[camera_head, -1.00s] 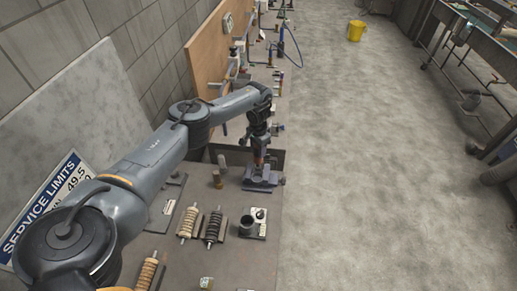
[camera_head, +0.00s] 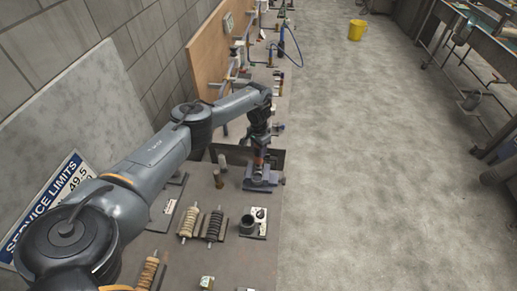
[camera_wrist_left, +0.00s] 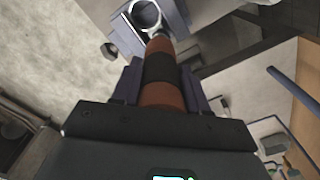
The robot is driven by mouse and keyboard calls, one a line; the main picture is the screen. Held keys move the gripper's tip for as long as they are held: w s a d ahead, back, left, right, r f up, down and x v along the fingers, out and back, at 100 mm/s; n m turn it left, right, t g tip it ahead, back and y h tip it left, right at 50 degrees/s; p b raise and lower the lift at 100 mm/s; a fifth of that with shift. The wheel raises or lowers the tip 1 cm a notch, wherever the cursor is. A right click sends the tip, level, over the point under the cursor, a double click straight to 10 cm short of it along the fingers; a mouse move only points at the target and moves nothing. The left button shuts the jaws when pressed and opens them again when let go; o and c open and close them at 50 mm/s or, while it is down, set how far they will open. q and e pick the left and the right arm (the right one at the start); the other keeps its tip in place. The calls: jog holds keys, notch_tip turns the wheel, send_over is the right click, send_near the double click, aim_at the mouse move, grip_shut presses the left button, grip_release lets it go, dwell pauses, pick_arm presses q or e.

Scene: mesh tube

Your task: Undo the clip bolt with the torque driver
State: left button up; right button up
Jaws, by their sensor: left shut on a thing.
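My left gripper (camera_head: 258,150) is shut on the torque driver (camera_wrist_left: 161,72), which has an orange-brown grip with a dark band. The driver (camera_head: 258,161) points down at the grey-violet clamp fixture (camera_head: 261,180) on the bench. In the left wrist view the driver's tip reaches the fixture (camera_wrist_left: 177,18) beside a round ring (camera_wrist_left: 145,14). The clip bolt is hidden behind the driver, and I cannot tell whether the tip is seated on it. My right gripper is not in view.
Coil-wound parts (camera_head: 214,225) and a block with a dark cup (camera_head: 248,224) stand on the bench (camera_head: 235,268) nearer me. A yellow bucket (camera_head: 356,30) is on the open floor at right.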

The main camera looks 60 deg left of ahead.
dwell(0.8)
pick_arm(q)
jog(key=shift+p, duration=0.45)
dwell(1.0)
jog(key=shift+p, duration=0.35)
dwell(0.4)
jog(key=shift+p, duration=0.5)
dwell(2.2)
jog(key=shift+d+r+p, duration=0.1)
jog(key=shift+r+p, duration=0.45)
jog(key=shift+p, duration=0.05)
jog(key=shift+r+p, duration=2.45)
jog(key=shift+r, duration=0.05)
